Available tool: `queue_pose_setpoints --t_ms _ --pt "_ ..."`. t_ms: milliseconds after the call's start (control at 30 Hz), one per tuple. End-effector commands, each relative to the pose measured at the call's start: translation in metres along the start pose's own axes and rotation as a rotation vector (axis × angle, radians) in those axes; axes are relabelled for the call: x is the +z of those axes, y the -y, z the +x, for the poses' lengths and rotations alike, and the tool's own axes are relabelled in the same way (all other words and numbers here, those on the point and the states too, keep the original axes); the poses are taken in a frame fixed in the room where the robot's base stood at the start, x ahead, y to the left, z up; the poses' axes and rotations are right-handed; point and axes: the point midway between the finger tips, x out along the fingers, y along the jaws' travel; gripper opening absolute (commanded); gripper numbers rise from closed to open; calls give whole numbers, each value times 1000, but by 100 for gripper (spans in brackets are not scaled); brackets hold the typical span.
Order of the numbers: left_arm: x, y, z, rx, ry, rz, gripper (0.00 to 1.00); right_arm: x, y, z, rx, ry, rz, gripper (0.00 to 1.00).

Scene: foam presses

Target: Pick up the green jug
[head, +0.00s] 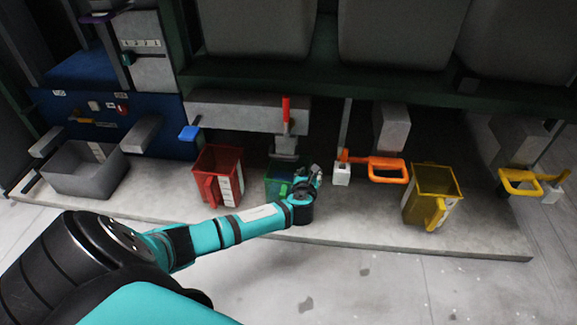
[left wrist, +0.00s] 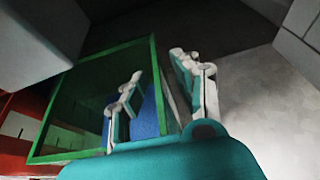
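The green jug (head: 274,181) stands on the grey ledge between the red jug and the orange-handled valve, partly hidden by my left gripper. In the left wrist view the square green rim of the jug (left wrist: 98,60) is close, with its open top facing the camera. My left gripper (head: 308,178) is at the jug's right side. In the left wrist view its fingers (left wrist: 160,82) are apart, one over the jug's opening and the other outside its right edge. I cannot tell whether either touches the jug. My right gripper is not in view.
A red jug (head: 218,176) stands just left of the green one; a yellow jug (head: 432,196) stands farther right. An orange handle (head: 385,168) and a white block (head: 341,174) are close right of my gripper. A grey bin (head: 84,172) is at left. Grey machine parts overhang behind.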

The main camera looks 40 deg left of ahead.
Motion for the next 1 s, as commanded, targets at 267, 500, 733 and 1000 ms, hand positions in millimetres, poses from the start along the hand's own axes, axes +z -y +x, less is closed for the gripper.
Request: queue_pose_setpoints --t_ms 267,500,733,1000 --pt "0 0 0 0 -1 0 12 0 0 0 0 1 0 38" --pt "0 0 -1 0 -1 0 0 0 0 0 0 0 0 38" --pt "0 0 -1 0 -1 0 0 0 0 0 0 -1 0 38" --pt "1 0 -1 0 0 1 0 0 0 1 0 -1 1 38"
